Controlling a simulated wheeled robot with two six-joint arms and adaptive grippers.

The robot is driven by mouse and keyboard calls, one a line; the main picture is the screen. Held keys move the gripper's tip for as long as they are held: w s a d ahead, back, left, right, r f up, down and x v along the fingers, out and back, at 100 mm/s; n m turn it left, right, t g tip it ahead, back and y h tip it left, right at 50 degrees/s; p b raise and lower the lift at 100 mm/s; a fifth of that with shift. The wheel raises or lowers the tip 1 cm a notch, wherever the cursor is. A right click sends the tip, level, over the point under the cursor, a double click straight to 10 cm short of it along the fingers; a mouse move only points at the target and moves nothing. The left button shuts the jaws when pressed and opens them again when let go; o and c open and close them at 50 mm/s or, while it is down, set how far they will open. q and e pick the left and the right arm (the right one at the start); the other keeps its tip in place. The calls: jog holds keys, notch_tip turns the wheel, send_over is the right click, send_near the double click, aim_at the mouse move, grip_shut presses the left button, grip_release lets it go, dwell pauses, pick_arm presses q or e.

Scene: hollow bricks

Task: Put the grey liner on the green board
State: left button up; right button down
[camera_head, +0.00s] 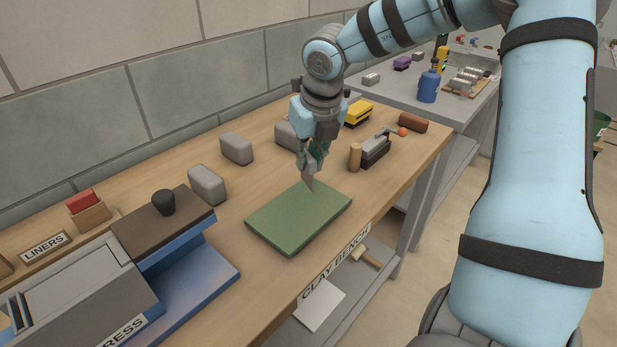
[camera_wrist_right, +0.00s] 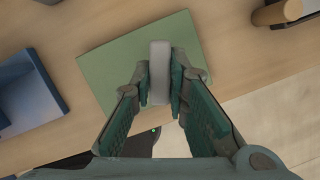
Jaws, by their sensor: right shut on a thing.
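The grey liner (camera_wrist_right: 159,72) is a small pale grey block held between the fingers of my right gripper (camera_wrist_right: 161,88). In the head view my right gripper (camera_head: 311,160) points down over the far right part of the green board (camera_head: 297,222), and the liner's lower end (camera_head: 309,184) shows below the fingertips. I cannot tell whether the liner touches the board. The green board lies flat and otherwise bare on the wooden bench; it also shows in the wrist view (camera_wrist_right: 112,68). My left gripper is not in view.
Grey clay blocks (camera_head: 236,148) stand behind the board. A blue and grey press (camera_head: 170,260) is at left, beside a red liner (camera_head: 82,201) in a wooden holder. A wooden cylinder (camera_head: 355,157) and a grey tool (camera_head: 376,149) stand right of the board.

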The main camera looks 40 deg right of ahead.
aim_at(310, 186)
jog(key=f, duration=0.2)
jog(key=f+b, duration=0.1)
jog(key=f, duration=0.1)
jog(key=shift+s+d+f, duration=0.1)
jog(key=shift+s+f, duration=0.1)
jog(key=shift+s, duration=0.1)
jog(key=shift+f, duration=0.1)
jog(key=c, duration=1.6)
grip_release()
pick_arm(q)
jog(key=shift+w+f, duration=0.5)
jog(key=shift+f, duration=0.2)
pick_arm(e)
jog(key=shift+o, duration=0.2)
pick_arm(q)
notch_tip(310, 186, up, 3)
jog(key=p, duration=0.2)
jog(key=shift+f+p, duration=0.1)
jog(key=shift+p, duration=0.2)
pick_arm(e)
jog(key=v, duration=1.2)
